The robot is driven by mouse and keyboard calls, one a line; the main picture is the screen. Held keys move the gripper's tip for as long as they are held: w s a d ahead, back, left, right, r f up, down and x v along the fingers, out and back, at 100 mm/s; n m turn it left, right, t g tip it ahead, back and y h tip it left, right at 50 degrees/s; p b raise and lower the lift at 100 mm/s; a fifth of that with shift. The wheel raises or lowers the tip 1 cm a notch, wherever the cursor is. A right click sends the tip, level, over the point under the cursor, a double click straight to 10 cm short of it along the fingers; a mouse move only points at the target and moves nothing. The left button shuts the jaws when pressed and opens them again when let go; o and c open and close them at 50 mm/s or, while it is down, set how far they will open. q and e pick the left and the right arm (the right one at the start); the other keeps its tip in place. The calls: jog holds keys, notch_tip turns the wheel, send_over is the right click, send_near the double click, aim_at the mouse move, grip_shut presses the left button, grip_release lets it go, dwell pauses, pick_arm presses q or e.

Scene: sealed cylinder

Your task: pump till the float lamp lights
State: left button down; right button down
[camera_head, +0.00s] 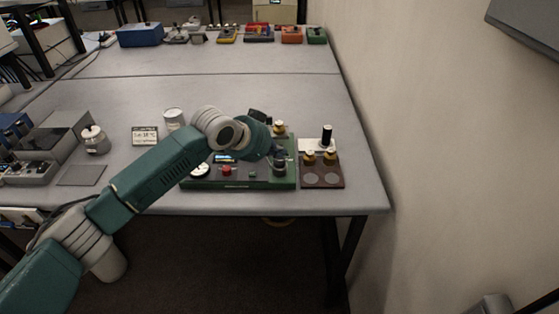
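A green device (236,183) stands near the front edge of the table. A white round gauge (200,170), a small lit display (224,158) and a red button (227,171) show on it. My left gripper (278,158) is over the right part of this device, beside a dark upright part. It is small and dark there, so I cannot tell its finger opening or whether it touches anything. My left arm hides the device's back left part. I cannot make out the pump or float lamp for certain. My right gripper is not in view.
A text card (145,136), white cup (173,118) and lidded pot (95,139) stand left. A wall (440,150) bounds the right.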

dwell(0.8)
pick_arm(q)
jog(key=shift+f, duration=0.1)
jog(key=shift+f, duration=0.35)
jog(key=shift+s+f, duration=0.1)
jog(key=shift+f, duration=0.9)
dwell(0.8)
jog(key=shift+r+p, duration=0.95)
jog(key=shift+r, duration=0.35)
